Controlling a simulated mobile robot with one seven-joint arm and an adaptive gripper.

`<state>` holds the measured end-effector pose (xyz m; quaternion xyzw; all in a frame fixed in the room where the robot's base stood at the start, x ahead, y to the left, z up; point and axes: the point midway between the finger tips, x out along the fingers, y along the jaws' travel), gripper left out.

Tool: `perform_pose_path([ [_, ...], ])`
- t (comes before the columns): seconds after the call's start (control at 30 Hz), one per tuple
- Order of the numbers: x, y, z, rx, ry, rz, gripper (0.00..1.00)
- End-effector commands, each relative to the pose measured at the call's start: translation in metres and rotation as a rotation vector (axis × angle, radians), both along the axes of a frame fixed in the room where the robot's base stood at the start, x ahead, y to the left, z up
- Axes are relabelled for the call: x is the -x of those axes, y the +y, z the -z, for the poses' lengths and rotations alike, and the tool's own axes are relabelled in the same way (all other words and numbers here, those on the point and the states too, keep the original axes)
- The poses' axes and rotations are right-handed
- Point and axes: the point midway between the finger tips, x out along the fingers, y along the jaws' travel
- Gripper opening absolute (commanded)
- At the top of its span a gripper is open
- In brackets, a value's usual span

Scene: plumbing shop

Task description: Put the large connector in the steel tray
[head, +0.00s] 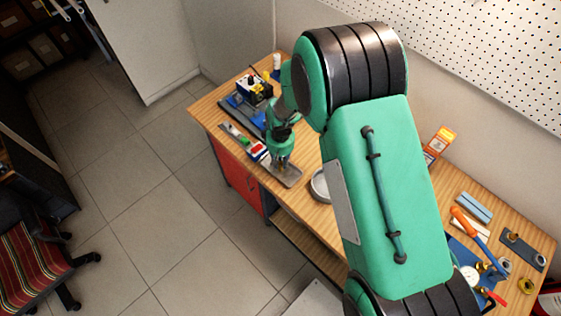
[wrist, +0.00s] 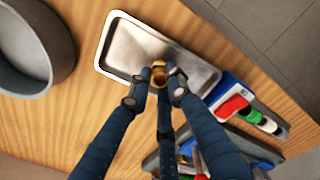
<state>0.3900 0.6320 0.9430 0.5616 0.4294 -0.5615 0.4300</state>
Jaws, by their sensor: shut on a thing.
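The steel tray (wrist: 122,45) is a shallow rectangular metal tray lying on the wooden bench; its edge also shows in the head view (head: 290,180). My gripper (wrist: 159,77) is shut on a small brass-coloured connector (wrist: 158,68). It holds the connector over the tray's near side in the wrist view. The exact height above the tray floor is hard to tell. In the head view my gripper (head: 280,158) points down over the tray, and the connector is hidden there.
A round grey bowl (wrist: 65,50) stands beside the tray. On the other side lies a case with red, green and white pieces (wrist: 232,106). Tools and brass fittings (head: 526,285) lie at the right end of the bench. The bench edge is close beyond the tray.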

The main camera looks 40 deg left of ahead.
Motion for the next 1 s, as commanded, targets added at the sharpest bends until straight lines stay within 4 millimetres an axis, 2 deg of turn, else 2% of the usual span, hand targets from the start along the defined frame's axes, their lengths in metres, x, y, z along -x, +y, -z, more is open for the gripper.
perform_pose_path([
  [0.17, 0.000, 0.000, 0.003, 0.000, 0.000, 0.000, 0.00],
  [0.2, 0.000, 0.000, 0.004, 0.000, 0.000, 0.000, 0.21],
  [0.3, 0.000, 0.000, 0.003, 0.001, 0.000, 0.000, 0.38],
  [0.77, 0.000, 0.000, -0.001, 0.000, 0.000, 0.000, 0.38],
  [1.0, 0.000, 0.001, -0.019, -0.002, -0.001, 0.000, 0.38],
])
